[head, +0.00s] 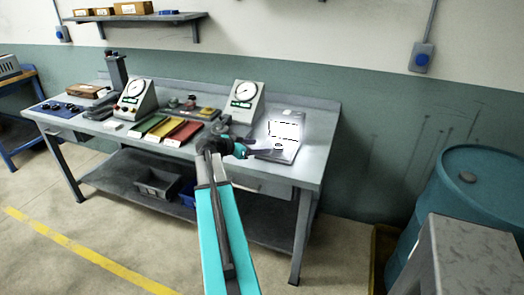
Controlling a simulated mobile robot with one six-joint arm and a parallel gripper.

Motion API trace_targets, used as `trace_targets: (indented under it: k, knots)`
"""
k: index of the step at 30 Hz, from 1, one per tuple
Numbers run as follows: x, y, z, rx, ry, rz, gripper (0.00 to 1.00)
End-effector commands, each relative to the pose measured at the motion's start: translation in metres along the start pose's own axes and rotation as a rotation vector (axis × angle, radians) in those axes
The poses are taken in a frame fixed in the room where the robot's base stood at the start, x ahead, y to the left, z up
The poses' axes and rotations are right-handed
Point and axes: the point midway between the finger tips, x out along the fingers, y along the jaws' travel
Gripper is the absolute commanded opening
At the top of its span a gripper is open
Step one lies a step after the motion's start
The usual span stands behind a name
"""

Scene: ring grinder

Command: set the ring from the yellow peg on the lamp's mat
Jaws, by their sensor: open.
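The lamp's mat appears as a brightly lit pale panel (285,130) at the right end of the grey workbench, marked with dark lines. My gripper (268,147) reaches over the panel's near left part, with its jaws open. A small dark round shape (278,146) lies at the fingertips, on or just above the panel. It may be the ring, but it is too small to be sure, and I cannot tell whether the fingers touch it. I cannot make out the yellow peg. My wrist and arm hide part of the bench's front edge.
Two dial gauges (136,99) (244,101) stand on the workbench (315,150). Green, yellow and red trays (163,128) lie between them. A blue drum (470,190) and a grey block (480,255) stand to the right. The floor at front left is clear.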

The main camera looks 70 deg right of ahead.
Motion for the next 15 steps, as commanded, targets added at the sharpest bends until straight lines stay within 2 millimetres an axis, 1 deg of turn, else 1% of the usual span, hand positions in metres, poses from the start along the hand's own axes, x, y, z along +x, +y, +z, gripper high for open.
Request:
trace_targets:
  k: [1, 5, 15]
  knots:
    - [-0.0037, 0.0004, 0.0006, 0.000, 0.000, -0.001, 0.59]
    - [-0.0079, 0.0002, -0.0001, 0.001, 0.000, 0.000, 0.59]
    - [-0.0081, -0.0002, -0.0003, 0.000, 0.000, 0.000, 0.59]
